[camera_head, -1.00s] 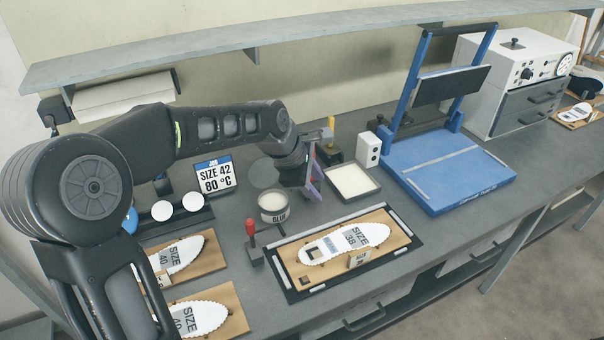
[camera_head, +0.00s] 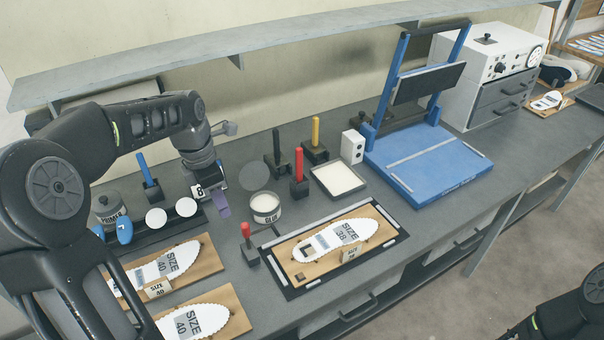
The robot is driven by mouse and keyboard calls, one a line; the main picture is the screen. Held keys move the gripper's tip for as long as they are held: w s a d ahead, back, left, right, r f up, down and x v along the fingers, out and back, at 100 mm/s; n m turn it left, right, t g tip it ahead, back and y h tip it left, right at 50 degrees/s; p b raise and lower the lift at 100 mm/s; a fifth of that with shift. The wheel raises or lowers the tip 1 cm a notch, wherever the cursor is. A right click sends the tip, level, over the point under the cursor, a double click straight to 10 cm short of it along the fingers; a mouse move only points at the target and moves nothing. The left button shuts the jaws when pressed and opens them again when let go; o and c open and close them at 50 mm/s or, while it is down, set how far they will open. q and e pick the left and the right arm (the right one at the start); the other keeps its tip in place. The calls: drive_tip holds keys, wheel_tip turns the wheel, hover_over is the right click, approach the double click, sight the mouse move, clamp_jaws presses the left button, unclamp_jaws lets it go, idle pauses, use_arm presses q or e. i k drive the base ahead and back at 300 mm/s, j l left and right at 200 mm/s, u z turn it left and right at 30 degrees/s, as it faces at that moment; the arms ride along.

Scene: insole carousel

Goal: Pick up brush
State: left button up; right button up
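Several upright brush-like tools stand in black holders on the bench: a blue-handled one (camera_head: 147,169) at the left, a black-handled one (camera_head: 277,148), a red-handled one (camera_head: 299,165) and a yellow-handled one (camera_head: 315,132) nearer the middle. Which of them is the task's brush I cannot tell. My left gripper (camera_head: 222,205) points down over the bench, left of the glue tub (camera_head: 265,207) and between the blue and black handles. Its purple fingertips overlap in this view, so their gap does not show. I see nothing held in it. My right gripper is out of view.
A board with a size 38 insole (camera_head: 335,239) lies in front, beside a red-handled clamp (camera_head: 248,237). Size 40 insoles (camera_head: 165,266) lie at left. A white-filled tray (camera_head: 338,178) and a blue press (camera_head: 430,165) stand right. A shelf (camera_head: 240,48) runs above.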

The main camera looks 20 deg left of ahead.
sight(298, 151)
drive_tip(key=i+l, duration=0.2)
drive_tip(key=i, duration=0.25)
drive_tip(key=i+l, duration=0.2)
drive_tip(key=i, duration=0.25)
